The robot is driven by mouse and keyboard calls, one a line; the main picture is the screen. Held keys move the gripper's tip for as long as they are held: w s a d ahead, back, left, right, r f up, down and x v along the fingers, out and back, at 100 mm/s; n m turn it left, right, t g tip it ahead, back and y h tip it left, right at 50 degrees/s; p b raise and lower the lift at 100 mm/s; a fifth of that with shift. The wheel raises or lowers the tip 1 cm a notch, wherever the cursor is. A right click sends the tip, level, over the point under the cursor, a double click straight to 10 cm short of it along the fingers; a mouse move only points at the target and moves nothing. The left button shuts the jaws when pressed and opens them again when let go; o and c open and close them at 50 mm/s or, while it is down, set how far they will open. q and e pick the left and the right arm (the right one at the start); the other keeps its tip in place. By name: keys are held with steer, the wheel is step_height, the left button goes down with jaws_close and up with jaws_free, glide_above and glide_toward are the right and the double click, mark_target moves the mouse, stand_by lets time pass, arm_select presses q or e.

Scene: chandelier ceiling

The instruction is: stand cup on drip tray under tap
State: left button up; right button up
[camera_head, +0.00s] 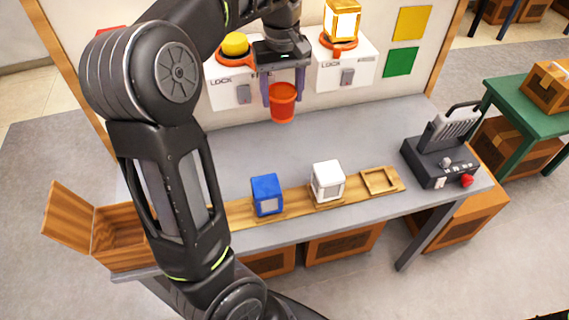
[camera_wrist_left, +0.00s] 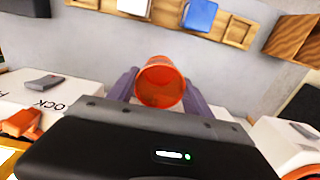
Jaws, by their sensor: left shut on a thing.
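An orange-red cup (camera_head: 282,103) is held upright between the fingers of my left gripper (camera_head: 283,88), in front of the white wall units and above the grey bench. In the left wrist view the cup (camera_wrist_left: 160,82) sits between the two purple-grey fingers of the left gripper (camera_wrist_left: 160,92). My left gripper is shut on it. I cannot make out a drip tray or a tap for certain; the left arm and gripper hide part of the wall units. My right gripper is not in view.
White units marked LOCK, left (camera_head: 222,97) and right (camera_head: 368,70), stand at the back. A blue block (camera_head: 266,194) and a white block (camera_head: 327,181) are on a wooden strip. A black device (camera_head: 442,165) stands right. The grey bench (camera_head: 350,125) is clear mid-right.

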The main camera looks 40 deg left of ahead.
arm_select(q)
step_height(320, 180, down, 17)
steer(key=p, duration=0.1)
step_height(320, 180, down, 4)
steer(key=shift+r+p, duration=0.15)
steer(key=shift+p, duration=0.35)
steer(key=shift+f, duration=0.25)
steer(key=shift+f, duration=0.2)
steer(key=o, duration=1.4)
steer(key=shift+c, duration=0.2)
steer(key=shift+r, duration=0.1)
